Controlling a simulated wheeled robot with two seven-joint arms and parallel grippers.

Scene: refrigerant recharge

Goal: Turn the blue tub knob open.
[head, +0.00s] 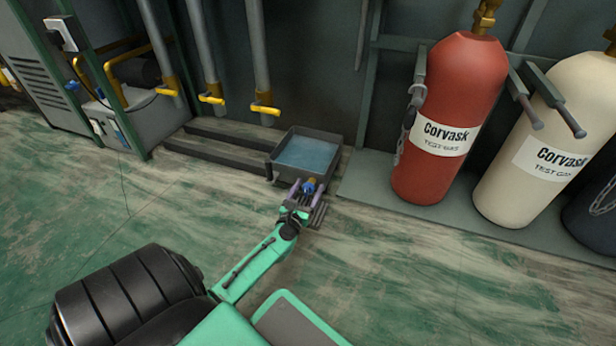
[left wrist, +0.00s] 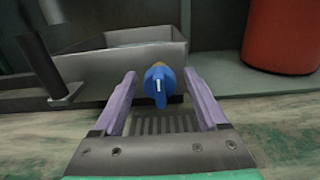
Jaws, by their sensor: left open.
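The blue tub knob (head: 309,186) is at the front of a dark metal tub (head: 332,162) that holds bluish water. In the left wrist view the blue knob (left wrist: 160,86) shows a white mark standing nearly upright on its face. My left gripper (head: 307,190) is open at the knob. In the left wrist view its two purple fingers (left wrist: 160,88) stand on either side of the knob, with gaps visible on both sides. The tub wall (left wrist: 105,70) rises behind the knob. My right gripper is not in view.
A red cylinder (head: 462,95) and a cream cylinder (head: 530,170) stand on a low platform to the right. A grey cabinet (head: 100,120) stands at the left. The green floor in front is clear.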

